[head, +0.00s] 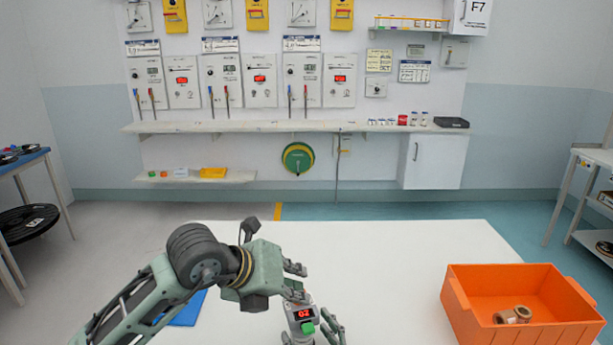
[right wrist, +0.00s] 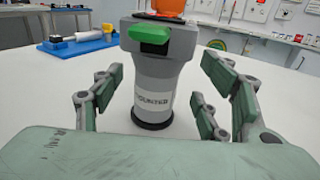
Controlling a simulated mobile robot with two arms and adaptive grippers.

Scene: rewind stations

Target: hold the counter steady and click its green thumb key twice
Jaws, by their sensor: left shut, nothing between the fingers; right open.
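The grey counter (head: 291,321) stands upright on the white table at the bottom middle of the head view. Its red display appears to read 02. Its green thumb key (head: 308,328) sits below the display. In the right wrist view the counter body (right wrist: 158,82) has a "COUNTER" label and the green key (right wrist: 148,44) juts toward the camera. My right gripper (right wrist: 158,90) is open, with its fingers on both sides of the counter; gaps show beside the body. My left gripper (head: 298,283) is shut and empty, just above and behind the counter top in the head view.
An orange bin (head: 455,305) with a brown roll (head: 512,315) inside stands on the table at right. A blue mat (head: 188,309) lies at left, partly behind my left arm. The white table (head: 400,245) is clear between counter and bin.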

